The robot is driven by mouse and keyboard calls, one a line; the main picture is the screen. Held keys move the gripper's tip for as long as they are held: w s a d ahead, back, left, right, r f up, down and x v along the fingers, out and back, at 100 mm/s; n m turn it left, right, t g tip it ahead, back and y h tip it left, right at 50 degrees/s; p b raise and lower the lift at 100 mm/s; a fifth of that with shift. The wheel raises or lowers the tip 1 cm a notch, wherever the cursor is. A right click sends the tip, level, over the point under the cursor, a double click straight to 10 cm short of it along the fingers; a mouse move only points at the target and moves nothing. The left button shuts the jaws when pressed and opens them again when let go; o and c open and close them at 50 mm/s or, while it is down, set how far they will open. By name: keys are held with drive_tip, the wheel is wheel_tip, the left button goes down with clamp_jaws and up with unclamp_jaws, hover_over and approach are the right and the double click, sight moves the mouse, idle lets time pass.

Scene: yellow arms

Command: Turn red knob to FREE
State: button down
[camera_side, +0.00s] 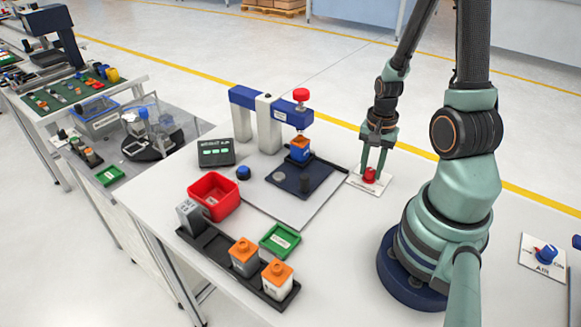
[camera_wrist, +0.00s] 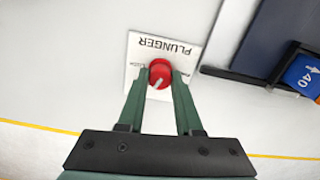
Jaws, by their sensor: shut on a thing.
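The red knob (camera_side: 370,174) sits on a white label plate (camera_side: 356,184) on the table, to the right of the press. In the wrist view the red knob (camera_wrist: 160,73) has a pale pointer mark slanting toward the lower left. The plate (camera_wrist: 181,42) reads PLUNGER there; the smaller words beside the knob are too small to read. My gripper (camera_side: 372,168) points down over the plate. Its two green fingers, also in the wrist view (camera_wrist: 160,78), are shut on the knob, one on each side.
A blue and grey press (camera_side: 268,107) with a red top knob stands left of my gripper, an orange-and-blue block (camera_side: 300,150) under it. A red bin (camera_side: 213,197), green tray (camera_side: 280,241) and black rack (camera_side: 212,248) are nearer. A blue AIR knob (camera_side: 546,254) is far right.

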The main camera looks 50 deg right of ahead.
sight(370, 170)
drive_tip(key=n, duration=0.6)
drive_tip(key=shift+n, duration=0.4)
drive_tip(key=n, duration=0.6)
drive_tip(key=shift+n, duration=0.3)
drive_tip(key=c, duration=0.6)
unclamp_jaws()
drive_tip(key=shift+r, duration=0.15)
wheel_tip(370, 170, up, 12)
drive_tip(key=shift+f, duration=0.1)
drive_tip(key=shift+w, duration=0.1)
